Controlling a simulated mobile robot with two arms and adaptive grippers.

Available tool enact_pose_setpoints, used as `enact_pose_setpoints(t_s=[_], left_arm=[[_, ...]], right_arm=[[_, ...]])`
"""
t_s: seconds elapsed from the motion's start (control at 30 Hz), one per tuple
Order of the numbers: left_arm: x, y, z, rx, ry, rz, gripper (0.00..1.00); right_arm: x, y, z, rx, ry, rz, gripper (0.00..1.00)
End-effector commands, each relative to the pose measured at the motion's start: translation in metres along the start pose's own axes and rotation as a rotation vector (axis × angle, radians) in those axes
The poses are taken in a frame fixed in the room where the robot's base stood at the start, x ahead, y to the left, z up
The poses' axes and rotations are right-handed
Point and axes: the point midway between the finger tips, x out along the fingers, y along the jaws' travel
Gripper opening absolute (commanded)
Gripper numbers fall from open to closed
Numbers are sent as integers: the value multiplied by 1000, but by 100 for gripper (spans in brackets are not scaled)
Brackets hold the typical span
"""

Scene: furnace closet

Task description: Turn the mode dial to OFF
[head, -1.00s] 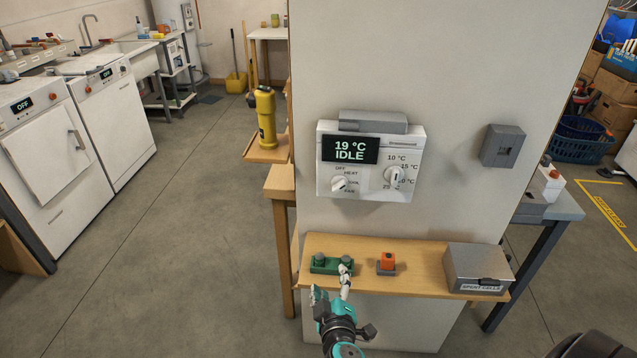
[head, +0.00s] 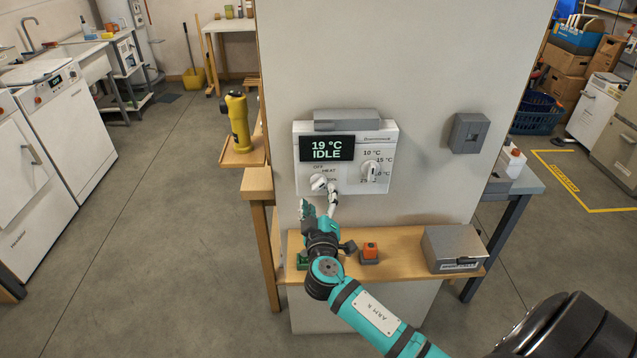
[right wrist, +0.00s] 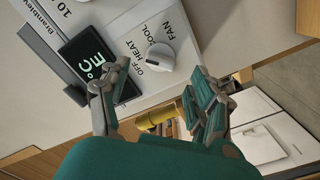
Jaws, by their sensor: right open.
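The white thermostat (head: 306,180) is fixed to the pale wall panel, and its display (head: 327,148) reads 19 °C IDLE. The mode dial (head: 318,182), a small white knob, is at its lower left; the right wrist view shows the dial (right wrist: 160,57) beside the labels OFF, HEAT, COOL and FAN. I cannot tell surely which label it points at. My right gripper (head: 319,199) is open just below and in front of the dial, and hides part of its labels. In the right wrist view the gripper's fingers (right wrist: 157,80) are spread, with the dial between and beyond them. My left gripper is not in view.
A second, temperature dial (head: 370,171) is close on the right of the mode dial. Below, a wooden shelf (head: 405,262) holds an orange button (head: 370,250), a grey box (head: 452,248) and a partly hidden green item. A grey wall box (head: 467,133) is at right.

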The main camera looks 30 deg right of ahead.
Motion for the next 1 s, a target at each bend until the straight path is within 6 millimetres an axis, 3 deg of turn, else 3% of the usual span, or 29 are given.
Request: enact_pose_setpoints(t_s=[0.1, 0.3, 0.67, 1.0], left_arm=[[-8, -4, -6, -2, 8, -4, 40], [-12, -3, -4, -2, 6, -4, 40], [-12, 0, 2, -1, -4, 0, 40], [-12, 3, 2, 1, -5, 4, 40]], right_arm=[[22, 2, -2, -1, -1, 1, 63], [43, 0, -1, -1, 0, -1, 63], [47, -1, 0, 1, 0, -2, 63], [47, -1, 0, 0, 0, -2, 19]])
